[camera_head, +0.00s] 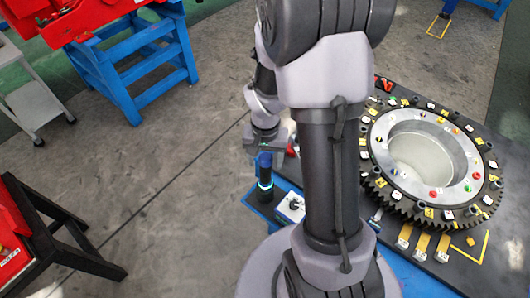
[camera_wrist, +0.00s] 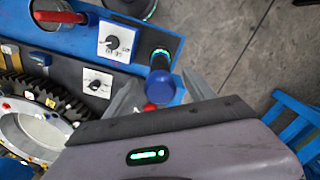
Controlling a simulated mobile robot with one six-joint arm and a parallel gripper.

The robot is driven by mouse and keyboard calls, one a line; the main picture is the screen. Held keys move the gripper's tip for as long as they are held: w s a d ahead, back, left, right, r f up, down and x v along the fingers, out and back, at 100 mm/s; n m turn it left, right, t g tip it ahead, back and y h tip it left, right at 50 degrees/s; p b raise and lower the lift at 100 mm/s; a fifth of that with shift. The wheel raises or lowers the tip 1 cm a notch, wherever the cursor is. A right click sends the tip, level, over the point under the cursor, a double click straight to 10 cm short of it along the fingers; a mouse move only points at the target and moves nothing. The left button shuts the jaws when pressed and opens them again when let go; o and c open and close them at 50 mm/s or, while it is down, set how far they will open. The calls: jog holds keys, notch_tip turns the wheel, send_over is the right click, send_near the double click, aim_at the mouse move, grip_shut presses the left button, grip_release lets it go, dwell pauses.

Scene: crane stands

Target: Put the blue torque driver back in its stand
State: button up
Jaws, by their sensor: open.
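The blue torque driver (camera_head: 265,160) stands upright at the near left corner of the blue-edged bench, its blue end up. In the wrist view its round blue end (camera_wrist: 160,86) shows between my two fingers, with a dark cylinder and a lit green ring (camera_wrist: 160,53) behind it. It appears to sit in this ringed stand (camera_head: 265,185); how deep, I cannot tell. My gripper (camera_head: 266,146) is right above the driver, pointing down. In the wrist view the fingers of my gripper (camera_wrist: 160,92) are open, one on each side of the blue end, with gaps visible.
A control box with a knob (camera_head: 291,206) stands close to the right of the stand. A red-handled tool (camera_wrist: 60,17) lies in another dark holder. A large toothed ring (camera_head: 425,165) with many small parts fills the bench's right. Open floor lies to the left.

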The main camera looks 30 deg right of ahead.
notch_tip(320, 180, down, 3)
jog(key=shift+f, duration=0.2)
notch_tip(320, 180, up, 5)
jog(key=p, duration=0.3)
jog(key=shift+f+p, duration=0.1)
jog(key=shift+p, duration=0.3)
jog(key=shift+s+a, duration=0.1)
jog(key=shift+a, duration=0.1)
jog(key=shift+d+r, duration=0.2)
jog(key=shift+r, duration=0.15)
notch_tip(320, 180, up, 17)
jog(key=p, duration=0.3)
jog(key=shift+a, duration=0.2)
